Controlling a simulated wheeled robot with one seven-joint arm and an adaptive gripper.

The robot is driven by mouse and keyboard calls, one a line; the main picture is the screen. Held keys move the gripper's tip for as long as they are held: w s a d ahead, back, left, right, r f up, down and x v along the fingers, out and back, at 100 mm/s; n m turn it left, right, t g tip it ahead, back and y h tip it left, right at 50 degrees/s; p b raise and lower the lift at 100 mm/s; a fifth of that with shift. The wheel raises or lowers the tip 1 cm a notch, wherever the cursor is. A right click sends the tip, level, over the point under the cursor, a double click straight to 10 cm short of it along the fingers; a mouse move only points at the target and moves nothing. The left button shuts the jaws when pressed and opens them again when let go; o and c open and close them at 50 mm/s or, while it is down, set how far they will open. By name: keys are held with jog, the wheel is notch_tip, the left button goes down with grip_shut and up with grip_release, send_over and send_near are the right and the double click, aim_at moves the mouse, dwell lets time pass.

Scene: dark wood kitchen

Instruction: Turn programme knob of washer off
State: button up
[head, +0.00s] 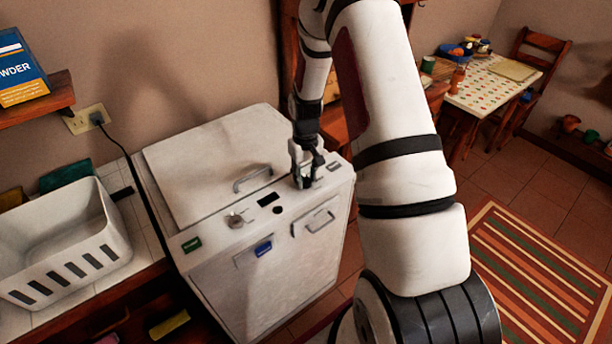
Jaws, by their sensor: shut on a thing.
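The white washer (280,276) stands against the wall in the head view, with its control panel along the front edge of its top. My gripper (304,184) points down at the right part of the panel. It is shut on a knob there, and its fingers hide most of that knob, so its setting cannot be read. A second, silver knob (236,221) sits at the left of the panel, clear of my gripper. A dark display (268,197) and a small black button (277,210) lie between them.
The lid (205,165) with its handle is closed behind the panel. A white basket (62,250) stands left of the washer. A power cord (130,165) runs down the wall. A table (490,85) and striped rug (540,280) lie to the right.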

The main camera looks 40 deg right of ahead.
aim_at(305, 178)
jog(key=shift+w+a+n, duration=0.1)
jog(key=shift+n, duration=0.8)
jog(key=o, duration=1.2)
jog(key=shift+c, duration=0.2)
notch_tip(305, 178, up, 12)
